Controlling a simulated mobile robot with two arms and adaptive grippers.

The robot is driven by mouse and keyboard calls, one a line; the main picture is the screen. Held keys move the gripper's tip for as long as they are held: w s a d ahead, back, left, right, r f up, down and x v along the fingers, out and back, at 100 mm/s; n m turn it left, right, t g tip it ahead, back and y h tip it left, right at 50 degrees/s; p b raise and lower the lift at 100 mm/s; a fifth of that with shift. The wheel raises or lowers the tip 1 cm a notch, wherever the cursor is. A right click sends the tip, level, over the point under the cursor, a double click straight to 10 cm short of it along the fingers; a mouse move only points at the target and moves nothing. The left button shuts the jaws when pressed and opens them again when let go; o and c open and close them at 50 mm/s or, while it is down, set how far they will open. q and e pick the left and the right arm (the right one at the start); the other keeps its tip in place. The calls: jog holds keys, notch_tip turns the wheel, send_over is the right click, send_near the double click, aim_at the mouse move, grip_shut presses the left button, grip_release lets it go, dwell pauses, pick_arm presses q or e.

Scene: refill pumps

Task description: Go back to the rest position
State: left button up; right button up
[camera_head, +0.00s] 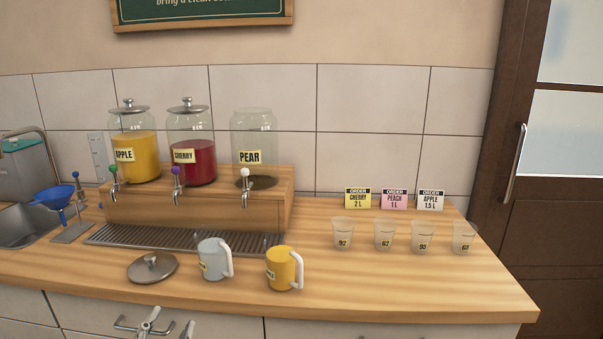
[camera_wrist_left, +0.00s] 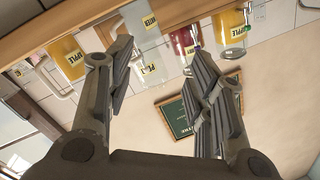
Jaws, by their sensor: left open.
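My left gripper (camera_head: 168,326) shows at the bottom edge of the head view, in front of the cabinet fronts and below the counter edge. Only its fingertips are in that view. They are apart, with nothing between them. In the left wrist view the gripper (camera_wrist_left: 162,68) has its two dark fingers spread wide, and that view is upside down. A clear pitcher (camera_head: 213,260) and a yellow pitcher (camera_head: 280,268) stand on the counter above and to the right of the gripper, not touched by it. My right gripper is in neither view.
The wooden counter (camera_head: 400,290) holds apple (camera_head: 136,168), cherry (camera_head: 192,165) and pear (camera_head: 254,123) jars on a tap stand. The pear jar is nearly empty and uncovered. A loose lid (camera_head: 152,268), a blue funnel (camera_head: 54,196), several cups and order cards also stand there.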

pick_arm(q)
jog(key=s+f+n+g, duration=0.3)
jog(key=s+f+g, duration=0.55)
jog(key=f, duration=0.65)
jog(key=s+d+f+g+h, duration=0.1)
jog(key=s+d+f+g, duration=0.2)
jog(key=s, duration=0.5)
jog(key=s+f+g+h, duration=0.1)
jog(key=s+f+g, duration=0.1)
jog(key=s+f, duration=0.35)
jog(key=s+f+g+p, duration=0.1)
jog(key=s+f, duration=0.1)
jog(key=f, duration=1.1)
jog(key=s+f+g, duration=0.1)
jog(key=s+f, duration=0.1)
jog(key=f, duration=1)
jog(key=s+a+f+g+p, duration=0.1)
jog(key=s+a+f, duration=0.1)
jog(key=s+f, duration=1.2)
jog(key=shift+s+a, duration=0.2)
jog(key=shift+s, duration=1.05)
